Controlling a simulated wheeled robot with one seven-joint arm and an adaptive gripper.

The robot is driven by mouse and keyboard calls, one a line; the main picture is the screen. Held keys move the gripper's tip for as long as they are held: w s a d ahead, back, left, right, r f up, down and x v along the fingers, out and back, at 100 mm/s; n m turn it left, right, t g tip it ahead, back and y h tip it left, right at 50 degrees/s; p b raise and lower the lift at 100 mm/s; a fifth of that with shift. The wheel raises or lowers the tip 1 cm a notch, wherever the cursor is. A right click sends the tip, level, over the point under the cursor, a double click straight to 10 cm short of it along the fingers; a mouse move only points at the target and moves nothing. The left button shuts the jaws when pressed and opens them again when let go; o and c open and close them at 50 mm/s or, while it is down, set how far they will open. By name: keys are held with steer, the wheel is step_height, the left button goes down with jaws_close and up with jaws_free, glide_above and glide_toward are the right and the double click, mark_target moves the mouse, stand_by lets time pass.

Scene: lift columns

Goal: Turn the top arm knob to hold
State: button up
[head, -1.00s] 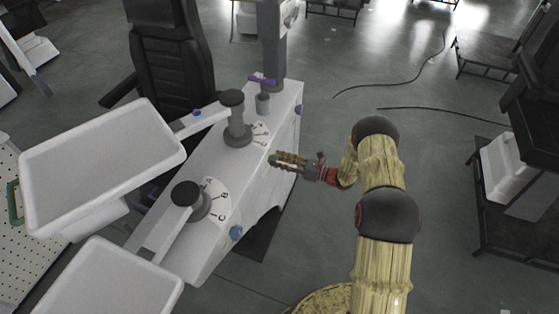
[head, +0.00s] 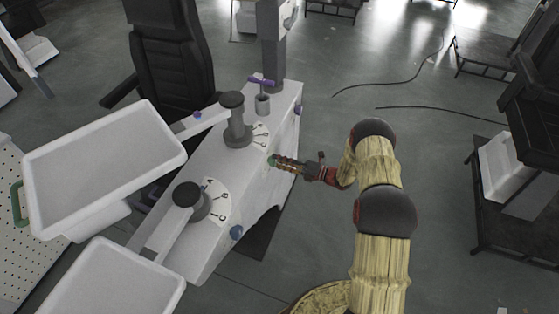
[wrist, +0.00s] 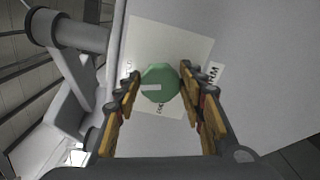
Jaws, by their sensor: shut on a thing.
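A green knob (head: 271,160) sits on the side face of the white column unit (head: 200,250). In the wrist view the green knob (wrist: 160,84) has a white pointer mark turned to the picture's left. A pale label plate lies behind it, with small print below the knob and to both sides, too small to read surely. My gripper (wrist: 160,86) has one finger on each side of the knob and is shut on it. In the head view my gripper (head: 279,162) reaches the knob from the right, and its fingers partly hide the knob.
Two round dials with dark-capped posts (head: 233,120) (head: 188,195) stand on top of the unit, carrying white trays (head: 100,165). Blue knobs (head: 236,232) (head: 298,109) sit along the same side face. A black chair (head: 172,65) is behind. Floor right of the unit is open.

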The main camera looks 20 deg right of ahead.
steer(key=shift+w+f+m, duration=0.1)
steer(key=shift+m, duration=1.5)
steer(key=o, duration=1.1)
steer(key=shift+o, duration=0.2)
steer(key=v, duration=1.2)
